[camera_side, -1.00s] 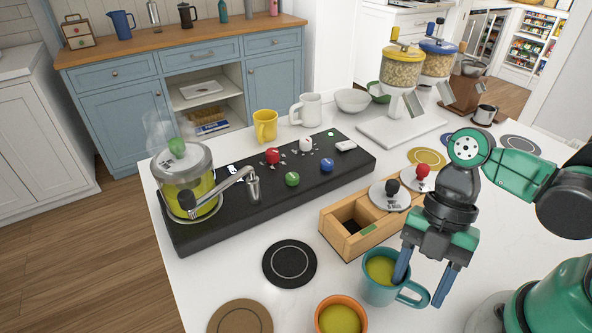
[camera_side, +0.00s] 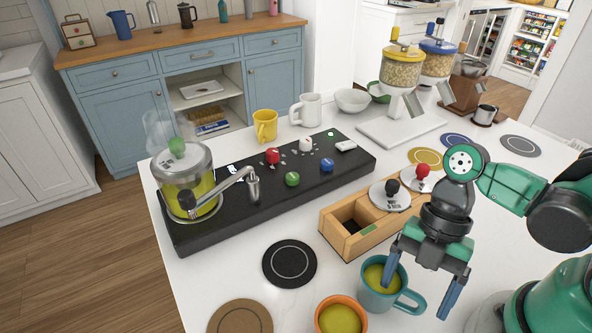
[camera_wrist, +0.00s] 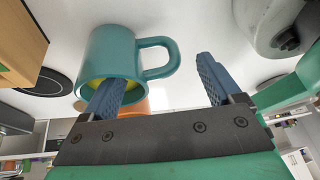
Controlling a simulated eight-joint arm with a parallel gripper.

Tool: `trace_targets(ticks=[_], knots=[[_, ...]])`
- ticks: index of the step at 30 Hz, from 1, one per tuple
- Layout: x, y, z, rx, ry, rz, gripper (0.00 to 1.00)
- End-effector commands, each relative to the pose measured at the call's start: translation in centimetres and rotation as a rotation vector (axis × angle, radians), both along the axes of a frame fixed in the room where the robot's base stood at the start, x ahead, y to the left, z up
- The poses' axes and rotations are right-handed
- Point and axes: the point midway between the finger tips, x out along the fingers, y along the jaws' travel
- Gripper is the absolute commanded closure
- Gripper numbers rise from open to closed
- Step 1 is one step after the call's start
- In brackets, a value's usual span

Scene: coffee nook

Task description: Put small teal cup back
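The small teal cup (camera_side: 376,299) stands upright at the front of the white counter, with yellow-green liquid inside. Its handle points right in the side view. It also shows in the wrist view (camera_wrist: 108,55), with its handle between my fingers. My gripper (camera_side: 418,300) is open, fingers wide apart. In the wrist view my gripper (camera_wrist: 162,75) has its left finger overlapping the cup's mouth and its right finger beyond the handle. The left finger appears to reach over or into the rim; its tip's contact with the cup is unclear.
An orange cup (camera_side: 341,301) stands close left of the teal cup. A black coaster (camera_side: 289,264) and a brown coaster (camera_side: 240,318) lie bare to the left. A wooden box (camera_side: 343,243) with lidded compartments is behind. A black control panel (camera_side: 300,205) lies farther back.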

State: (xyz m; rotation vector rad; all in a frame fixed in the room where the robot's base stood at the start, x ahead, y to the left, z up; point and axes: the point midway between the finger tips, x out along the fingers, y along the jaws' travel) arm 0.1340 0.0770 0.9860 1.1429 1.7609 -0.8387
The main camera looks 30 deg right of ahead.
Motion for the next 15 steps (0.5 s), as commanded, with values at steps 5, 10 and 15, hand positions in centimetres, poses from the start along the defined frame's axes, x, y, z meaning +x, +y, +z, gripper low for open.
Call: trace_targets(ticks=[5, 10, 15], knots=[[0.0, 0.0, 0.1, 0.0, 0.0, 0.0, 0.15], [0.2, -0.2, 0.8, 0.0, 0.0, -0.002, 0.15], [0.5, -0.8, 2.2, -0.001, 0.001, -0.003, 0.15]])
